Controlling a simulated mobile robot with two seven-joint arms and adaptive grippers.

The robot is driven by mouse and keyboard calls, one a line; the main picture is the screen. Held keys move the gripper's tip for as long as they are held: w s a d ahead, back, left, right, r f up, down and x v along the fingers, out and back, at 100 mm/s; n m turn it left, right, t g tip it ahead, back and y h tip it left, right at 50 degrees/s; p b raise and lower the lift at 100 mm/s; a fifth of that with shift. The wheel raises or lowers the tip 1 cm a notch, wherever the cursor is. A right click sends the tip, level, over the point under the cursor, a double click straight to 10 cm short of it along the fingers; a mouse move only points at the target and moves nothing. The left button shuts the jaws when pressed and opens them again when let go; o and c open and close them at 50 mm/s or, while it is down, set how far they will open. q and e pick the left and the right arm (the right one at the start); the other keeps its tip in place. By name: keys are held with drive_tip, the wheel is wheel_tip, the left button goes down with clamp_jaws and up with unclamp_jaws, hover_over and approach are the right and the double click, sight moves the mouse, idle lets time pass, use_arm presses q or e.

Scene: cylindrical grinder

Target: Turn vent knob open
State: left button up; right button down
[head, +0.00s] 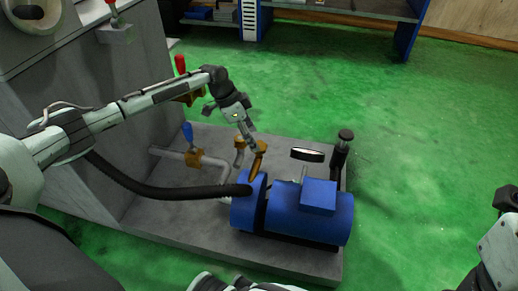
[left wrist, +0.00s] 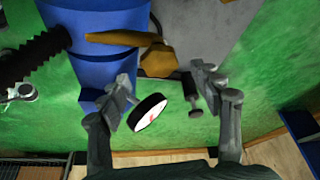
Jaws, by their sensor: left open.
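The blue pump unit (head: 285,215) sits on a grey base plate (head: 305,262). A brass fitting with a lever-like handle (head: 258,160) rises at the pump's left end; it also shows in the left wrist view (left wrist: 157,60). A black knob on a post (head: 345,136) stands at the plate's right corner. I cannot tell for certain which of these is the vent knob. My left gripper (head: 250,135) reaches down from above, close to the brass fitting. In the left wrist view its fingers (left wrist: 165,82) are spread, with the fitting just beyond them and nothing held.
A round gauge (head: 307,154) stands beside the fitting. A black corrugated hose (head: 165,192) runs left from the pump. A blue-handled valve (head: 188,132) and a red-handled valve (head: 181,65) are to the left, near the grey machine body (head: 112,165). Green floor (head: 430,130) is clear at right.

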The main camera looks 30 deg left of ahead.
sight(263, 146)
use_arm(q)
drive_tip(key=b+x, duration=0.1)
drive_tip(key=x, duration=0.4)
drive_tip(key=shift+w+d+f, duration=0.1)
drive_tip(key=c, duration=1.2)
